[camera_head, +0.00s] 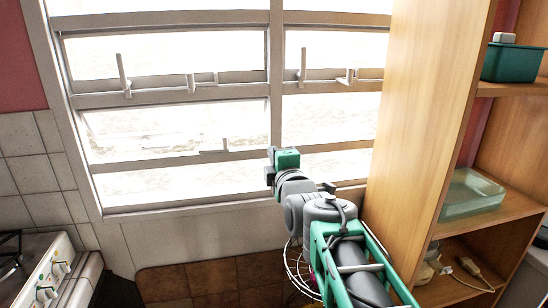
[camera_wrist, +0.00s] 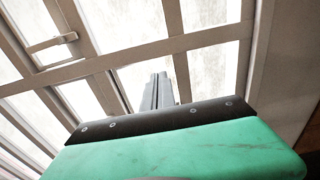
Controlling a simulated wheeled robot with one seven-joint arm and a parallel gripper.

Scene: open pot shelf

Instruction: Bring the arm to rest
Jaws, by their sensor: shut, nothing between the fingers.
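My gripper (camera_wrist: 158,92) shows in the wrist view as two grey fingers close together, rising beyond a green body with a dark strip. The fingers are shut with nothing between them. In the head view my arm reaches up from the bottom right, and its green and dark end (camera_head: 285,159) is in front of the lower window panes. The fingers cannot be made out clearly there. The arm's end appears clear of the window frame, though the exact gap cannot be told.
The window (camera_head: 180,90) has protruding handles. A wooden shelf (camera_head: 425,100) stands close right of my arm, holding a green container (camera_head: 512,64), a glass dish (camera_head: 470,194) and small items. A wire rack (camera_head: 298,268) is partly behind my arm. A stove (camera_head: 50,275) is at lower left.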

